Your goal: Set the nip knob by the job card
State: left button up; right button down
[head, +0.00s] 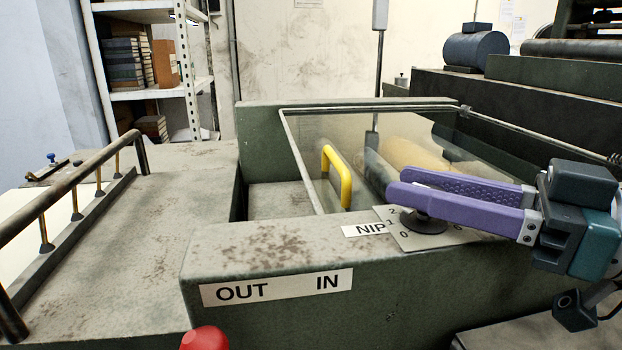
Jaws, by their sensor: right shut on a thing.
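The nip knob (424,223) is a dark round knob on a pale dial plate (408,241) on top of the green machine housing. A white label (364,230) reading NIP lies to its left. The figures 2, 1 and 0 show on the dial's left side, and a partly hidden 6 on its right. My right gripper (410,196) has purple fingers reaching in from the right, shut on the knob. The fingers hide the knob's top and any pointer, so its setting cannot be read. My left gripper is not in view. I cannot make out a job card.
A clear guard (355,150) with a yellow handle (338,178) covers the rollers behind the dial. A red ball (204,338) shows below the OUT/IN label (277,288). A metal rail (60,190) runs along the left table. A shelf (150,93) stands behind.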

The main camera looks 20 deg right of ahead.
jog(key=shift+f+n+g+y+b, duration=0.15)
jog(key=shift+n+g+y+b, duration=0.4)
jog(key=shift+y, duration=0.15)
jog(key=shift+n, duration=0.25)
jog(key=shift+g+y, duration=0.25)
jog(key=shift+y, duration=0.05)
jog(key=c, duration=0.5)
grip_release()
jog(key=shift+c, duration=0.2)
